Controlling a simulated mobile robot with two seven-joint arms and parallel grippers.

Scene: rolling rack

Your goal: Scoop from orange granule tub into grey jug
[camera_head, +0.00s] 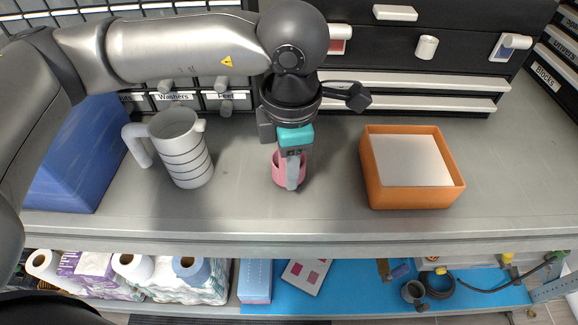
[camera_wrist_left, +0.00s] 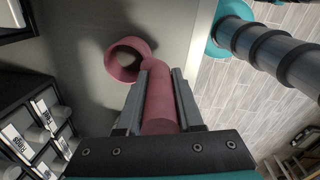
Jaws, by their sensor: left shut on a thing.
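My left gripper (camera_head: 292,184) points down over the middle of the bench, shut on the handle of a pink scoop (camera_head: 279,170). In the left wrist view, the scoop's round cup (camera_wrist_left: 124,60) shows beyond the fingertips (camera_wrist_left: 160,76), and its handle lies between the fingers. Whether the scoop touches the bench is unclear. The orange tub (camera_head: 412,198), square with a pale, level fill, stands to the right of the gripper. The grey jug (camera_head: 183,153), ribbed and with its handle to the left, stands upright to the left. My right gripper is not in view.
A blue bin (camera_head: 75,160) stands at the left end of the bench. Labelled drawers (camera_head: 172,98) and a dark cabinet line the back. The bench (camera_head: 330,215) is clear between jug, scoop and tub. A lower shelf holds paper rolls (camera_head: 190,268) and small parts.

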